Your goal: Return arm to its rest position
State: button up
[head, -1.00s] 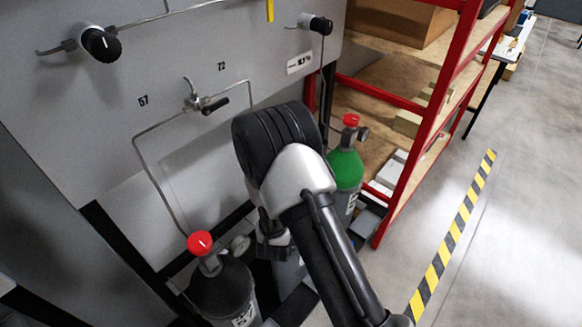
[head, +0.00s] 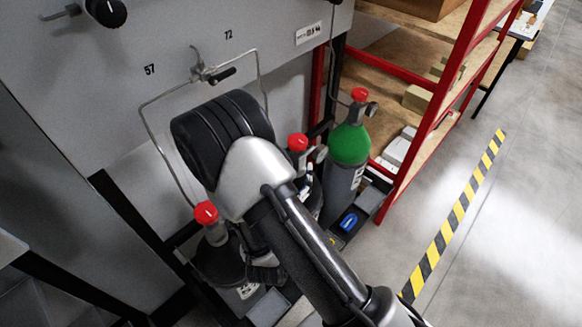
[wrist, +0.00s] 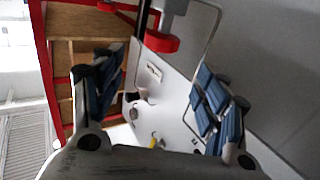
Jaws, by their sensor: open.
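My gripper (wrist: 160,98) is open in the wrist view, with its two blue-padded fingers spread apart and nothing held between them. A red valve cap (wrist: 158,44) shows beyond the fingers, near the top of that view. In the head view my arm reaches up from the lower right and bends at a black joint in front of the grey panel. My gripper is mostly hidden there behind the arm, low among the gas cylinders.
A dark cylinder with a red cap (head: 206,213) stands left of my arm. Another red cap (head: 297,142) and a green-topped cylinder (head: 350,145) stand to the right. The grey panel (head: 110,110) carries pipes and a valve. A red-framed shelf (head: 410,165) borders open floor.

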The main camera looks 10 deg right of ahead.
jog(key=shift+w, duration=0.1)
dwell(0.3)
jog(key=w+a+r+m+g+y, duration=0.2)
jog(key=w+r+g+y, duration=0.2)
jog(key=r, duration=0.1)
jog(key=s+a+r+n+g+y, duration=0.1)
jog(key=s+r+n+g+y, duration=0.25)
jog(key=s+r, duration=0.35)
jog(key=s+d+r+n+g, duration=0.1)
jog(key=s+d+r+g, duration=0.1)
jog(key=s, duration=0.9)
jog(key=s+d+r+n+g+h, duration=0.1)
jog(key=s+d+r, duration=0.3)
jog(key=s, duration=0.7)
jog(key=shift+d+r+n+g, duration=0.15)
jog(key=shift+d+n+g, duration=0.2)
jog(key=shift+d+g, duration=0.5)
